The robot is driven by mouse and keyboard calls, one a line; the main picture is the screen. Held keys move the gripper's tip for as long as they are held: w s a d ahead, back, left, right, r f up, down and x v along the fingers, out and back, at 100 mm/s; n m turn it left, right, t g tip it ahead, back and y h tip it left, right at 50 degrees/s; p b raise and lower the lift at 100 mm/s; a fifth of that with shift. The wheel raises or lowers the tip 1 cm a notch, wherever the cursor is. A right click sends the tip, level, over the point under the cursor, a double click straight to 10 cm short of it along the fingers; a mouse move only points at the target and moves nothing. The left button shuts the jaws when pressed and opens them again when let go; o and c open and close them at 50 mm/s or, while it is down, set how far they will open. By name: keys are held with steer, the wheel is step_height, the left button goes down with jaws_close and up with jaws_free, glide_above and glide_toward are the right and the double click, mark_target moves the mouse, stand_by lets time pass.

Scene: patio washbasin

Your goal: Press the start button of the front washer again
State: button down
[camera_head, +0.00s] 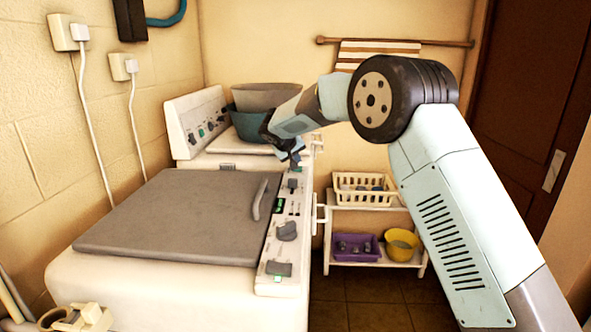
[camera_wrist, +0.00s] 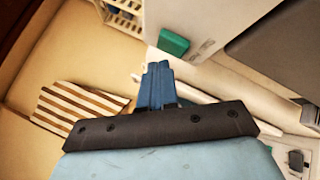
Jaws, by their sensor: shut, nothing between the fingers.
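The front washer (camera_head: 85,275) is white with a grey lid (camera_head: 180,215) that is down. Its control panel (camera_head: 267,262) runs along the right side, with a dark knob (camera_head: 287,231), a grey-green block (camera_head: 278,269) at the near end and a small green display (camera_head: 278,204). My gripper (camera_head: 295,160) is shut and empty, over the panel's far end. In the wrist view its blue fingers (camera_wrist: 157,72) are together, just short of a green button (camera_wrist: 173,42) at the panel's corner. I cannot tell whether they touch it. No label on the button is readable.
A second washer (camera_head: 178,125) stands behind, bearing a teal basin (camera_head: 247,124) and a grey basin (camera_head: 268,95). A white rack (camera_head: 345,262) at right holds a cream basket (camera_head: 350,197), purple tray (camera_head: 343,250) and yellow bowl (camera_head: 402,240). A striped towel (camera_head: 375,48) hangs behind.

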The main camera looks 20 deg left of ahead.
steer(key=shift+f, duration=0.1)
stand_by(0.5)
steer(key=shift+f, duration=0.25)
steer(key=shift+f, duration=0.45)
stand_by(1.0)
steer(key=shift+r, duration=0.9)
steer(key=shift+r, duration=2.5)
steer(key=shift+w+d, duration=0.1)
